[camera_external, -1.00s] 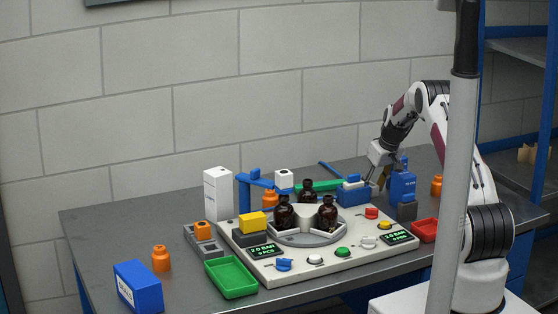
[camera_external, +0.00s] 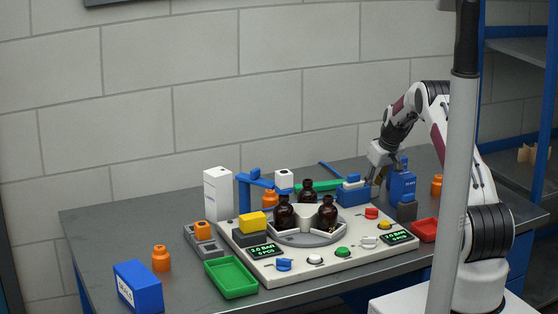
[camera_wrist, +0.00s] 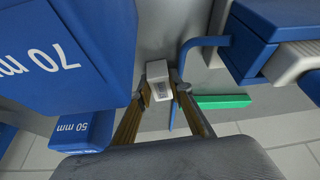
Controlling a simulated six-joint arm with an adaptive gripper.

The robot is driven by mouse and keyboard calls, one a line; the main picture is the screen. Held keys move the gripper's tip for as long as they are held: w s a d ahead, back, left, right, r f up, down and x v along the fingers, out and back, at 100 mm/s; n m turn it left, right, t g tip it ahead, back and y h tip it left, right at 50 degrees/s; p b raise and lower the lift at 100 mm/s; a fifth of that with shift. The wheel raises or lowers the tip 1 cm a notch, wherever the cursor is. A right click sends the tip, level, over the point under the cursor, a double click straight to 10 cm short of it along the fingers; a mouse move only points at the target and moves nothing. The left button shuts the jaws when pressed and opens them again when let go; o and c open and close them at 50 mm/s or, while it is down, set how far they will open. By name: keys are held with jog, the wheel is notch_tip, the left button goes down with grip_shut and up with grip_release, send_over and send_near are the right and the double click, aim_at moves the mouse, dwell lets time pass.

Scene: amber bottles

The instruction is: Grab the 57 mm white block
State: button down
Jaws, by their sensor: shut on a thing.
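The small white block (camera_wrist: 158,74) with dark print on its face sits between the fingertips in the wrist view. My gripper (camera_wrist: 161,91) is shut on it, with one finger against each side. In the external view my gripper (camera_external: 374,181) is low over the back right of the table, between two blue objects. The white block cannot be made out there.
A blue-and-white object (camera_wrist: 262,38), a blue bar (camera_wrist: 195,42) and a green bar (camera_wrist: 222,101) lie to the right.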

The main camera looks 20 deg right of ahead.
jog(key=shift+r, duration=0.1)
notch_tip(320, 180, up, 10)
jog(key=shift+f, duration=0.1)
dwell(0.5)
